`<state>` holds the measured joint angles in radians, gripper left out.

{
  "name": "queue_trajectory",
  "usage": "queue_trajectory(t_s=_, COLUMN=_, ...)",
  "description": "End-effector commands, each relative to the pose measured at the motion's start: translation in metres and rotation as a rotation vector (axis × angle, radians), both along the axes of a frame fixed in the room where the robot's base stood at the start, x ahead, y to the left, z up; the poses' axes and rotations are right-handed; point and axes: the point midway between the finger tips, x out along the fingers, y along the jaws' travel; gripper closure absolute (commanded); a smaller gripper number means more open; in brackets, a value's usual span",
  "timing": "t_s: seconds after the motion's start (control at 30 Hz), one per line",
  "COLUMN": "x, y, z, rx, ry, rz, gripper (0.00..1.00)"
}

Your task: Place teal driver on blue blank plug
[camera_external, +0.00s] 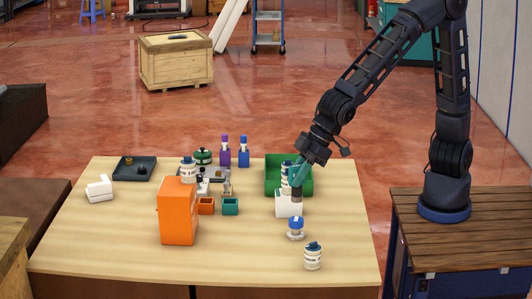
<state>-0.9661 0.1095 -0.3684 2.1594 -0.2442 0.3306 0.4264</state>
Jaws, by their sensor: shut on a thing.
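My gripper (308,161) is shut on the teal driver (298,174), which hangs tilted below it. The driver's grey lower end (297,196) is in front of a white block (288,208); I cannot tell whether they touch. A blue-topped piece with a pale base (296,224), which looks like the blue blank plug, stands on the table in front of the white block. The driver is above and behind this piece, apart from it.
A green tray (271,172) holds a white banded bottle (286,174). An orange box (178,212), small orange and teal cups, and purple and blue bottles (243,153) stand left. The table's front right is mostly clear.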

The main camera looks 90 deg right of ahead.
Motion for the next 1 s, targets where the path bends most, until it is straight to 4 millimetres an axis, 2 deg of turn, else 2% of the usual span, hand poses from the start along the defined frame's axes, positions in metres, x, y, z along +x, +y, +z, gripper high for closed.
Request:
queue_trajectory(t_s=0.27, x=0.000, y=0.001, z=-0.017, rx=0.000, ry=0.001, rz=0.000, gripper=1.00)
queue_trajectory(t_s=0.53, x=0.000, y=0.000, z=-0.051, rx=0.000, ry=0.000, rz=0.000, gripper=1.00)
queue_trajectory(t_s=0.93, x=0.000, y=0.000, z=-0.056, rx=0.000, ry=0.000, rz=0.000, gripper=1.00)
queue_trajectory(t_s=0.97, x=0.000, y=0.000, z=-0.056, rx=0.000, ry=0.000, rz=0.000, gripper=0.79)
queue_trajectory(t_s=1.0, x=0.000, y=0.000, z=-0.055, rx=0.000, ry=0.000, rz=0.000, gripper=0.71)
